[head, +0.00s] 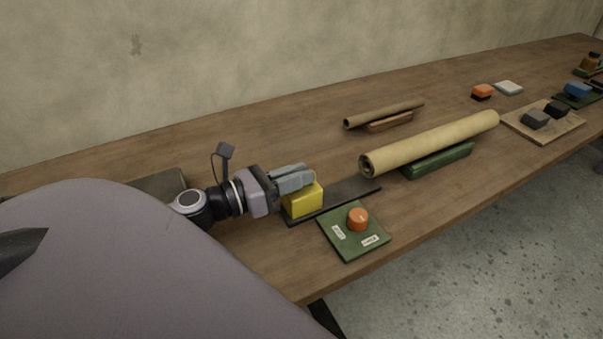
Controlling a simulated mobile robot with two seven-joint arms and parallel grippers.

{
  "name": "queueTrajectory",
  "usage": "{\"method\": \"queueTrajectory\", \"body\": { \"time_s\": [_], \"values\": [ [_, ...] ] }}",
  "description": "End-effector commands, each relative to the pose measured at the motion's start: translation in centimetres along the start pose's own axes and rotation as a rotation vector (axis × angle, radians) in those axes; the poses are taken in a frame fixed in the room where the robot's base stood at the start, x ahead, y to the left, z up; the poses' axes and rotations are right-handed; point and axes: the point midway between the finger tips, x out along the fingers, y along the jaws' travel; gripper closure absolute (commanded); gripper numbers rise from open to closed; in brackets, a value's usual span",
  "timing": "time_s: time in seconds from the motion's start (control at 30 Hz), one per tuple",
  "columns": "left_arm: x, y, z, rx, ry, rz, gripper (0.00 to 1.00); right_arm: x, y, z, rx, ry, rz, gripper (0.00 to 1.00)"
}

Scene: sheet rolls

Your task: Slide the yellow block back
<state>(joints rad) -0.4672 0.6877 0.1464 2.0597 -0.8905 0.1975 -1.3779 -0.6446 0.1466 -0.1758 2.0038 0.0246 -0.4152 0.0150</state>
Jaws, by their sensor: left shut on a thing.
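A yellow block (303,201) sits at the left end of a dark flat track (345,190) on the wooden table. My left gripper (300,184) comes in from the left and is shut on the yellow block at its upper part. The fingers cover part of the block's top and far side. My right gripper is not in view.
A green plate (340,245) with an orange knob (358,218) lies in front of the track. A large tan roll (430,143) rests on a green holder (438,161) to the right. A thinner brown roll (384,114) lies behind. Several small blocks and boards stand at the far right.

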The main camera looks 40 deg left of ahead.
Motion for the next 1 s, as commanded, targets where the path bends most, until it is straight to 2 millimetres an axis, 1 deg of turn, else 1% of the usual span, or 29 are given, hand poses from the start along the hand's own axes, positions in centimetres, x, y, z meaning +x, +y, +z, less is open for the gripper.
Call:
{"method": "queueTrajectory", "body": {
  "time_s": [0.03, 0.23, 0.27, 0.3, 0.33, 0.6, 0.73, 0.87, 1.0],
  "values": [
    [-0.1, -0.4, -0.3, -0.007, 0.007, -0.012, 1.00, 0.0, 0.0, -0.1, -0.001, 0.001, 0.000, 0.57],
    [-0.1, -0.4, -0.4, -0.007, 0.009, -0.012, 1.00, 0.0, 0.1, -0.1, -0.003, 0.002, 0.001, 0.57],
    [-0.1, -0.4, -0.4, -0.007, 0.010, -0.012, 0.80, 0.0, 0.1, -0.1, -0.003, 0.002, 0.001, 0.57],
    [-0.2, -0.5, -0.4, -0.007, 0.010, -0.012, 0.67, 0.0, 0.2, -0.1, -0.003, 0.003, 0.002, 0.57],
    [-0.2, -0.4, -0.4, -0.007, 0.010, -0.011, 0.62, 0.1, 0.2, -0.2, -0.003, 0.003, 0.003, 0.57],
    [-0.1, -0.2, -0.3, -0.003, 0.007, -0.005, 0.62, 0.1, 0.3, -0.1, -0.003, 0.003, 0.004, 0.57],
    [-0.6, -0.1, -0.3, -0.004, 0.006, -0.003, 0.62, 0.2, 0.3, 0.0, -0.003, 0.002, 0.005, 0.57],
    [-1.9, -0.1, -0.4, -0.005, 0.007, -0.003, 0.62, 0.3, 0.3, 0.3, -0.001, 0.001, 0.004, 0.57],
    [-3.8, -0.1, -0.5, -0.006, 0.008, -0.001, 0.62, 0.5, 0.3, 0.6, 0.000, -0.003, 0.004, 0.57]
  ]
}}
